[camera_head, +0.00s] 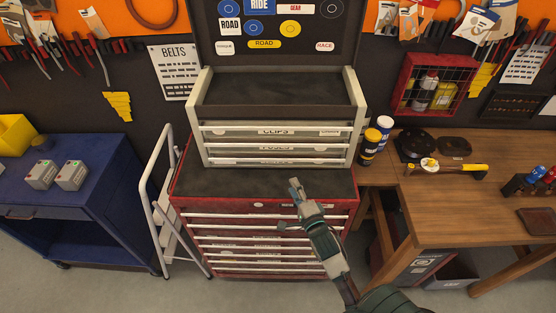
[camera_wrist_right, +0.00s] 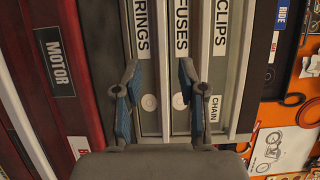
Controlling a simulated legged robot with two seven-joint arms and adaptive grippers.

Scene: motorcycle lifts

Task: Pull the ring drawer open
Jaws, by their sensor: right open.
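The ring drawer (camera_head: 240,161) is the lowest of the three drawers in the pale upper tool chest (camera_head: 203,140). It looks shut, level with the drawers above. In the right wrist view, turned sideways, the ring drawer (camera_wrist_right: 141,60) shows its "RINGS" label. My right gripper (camera_head: 297,186) is in front of and below this drawer, over the red cabinet's top. In the wrist view its blue fingers (camera_wrist_right: 159,78) are spread apart with nothing between them. The left finger overlaps the ring drawer front; the right overlaps the fuses and clips side. I cannot tell any contact. My left gripper is out of view.
The fuses drawer (camera_head: 235,147) and clips drawer (camera_head: 235,131) sit above, both shut. The red cabinet (camera_head: 185,190) stands below, its dark top clear. A white step ladder (camera_head: 160,200) and blue cart (camera_head: 110,190) are left. A wooden workbench (camera_head: 440,200) is right.

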